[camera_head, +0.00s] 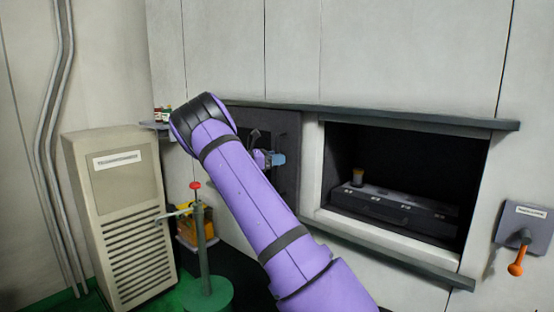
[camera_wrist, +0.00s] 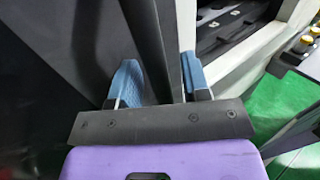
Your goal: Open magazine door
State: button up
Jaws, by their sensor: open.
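A dark grey door panel (camera_head: 287,152) stands at the left side of a rectangular wall opening (camera_head: 350,140), which is uncovered. The panel also fills the left of the wrist view (camera_wrist: 60,50). My gripper (camera_head: 271,159) is in front of the panel, partly hidden by my purple arm. In the wrist view my gripper (camera_wrist: 160,78) has its two blue fingers apart, on either side of a dark upright bar (camera_wrist: 150,45). I cannot tell whether the bar is the handle or the door edge, or whether the fingers touch it.
An orange-handled lever box (camera_head: 525,228) is at the right. A beige cabinet (camera_head: 120,190) and a green stand (camera_head: 205,255) are at the left.

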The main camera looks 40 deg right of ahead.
jog(key=v, duration=1)
jog(key=shift+w+a, duration=0.2)
jog(key=shift+a, duration=0.15)
jog(key=shift+r, duration=0.1)
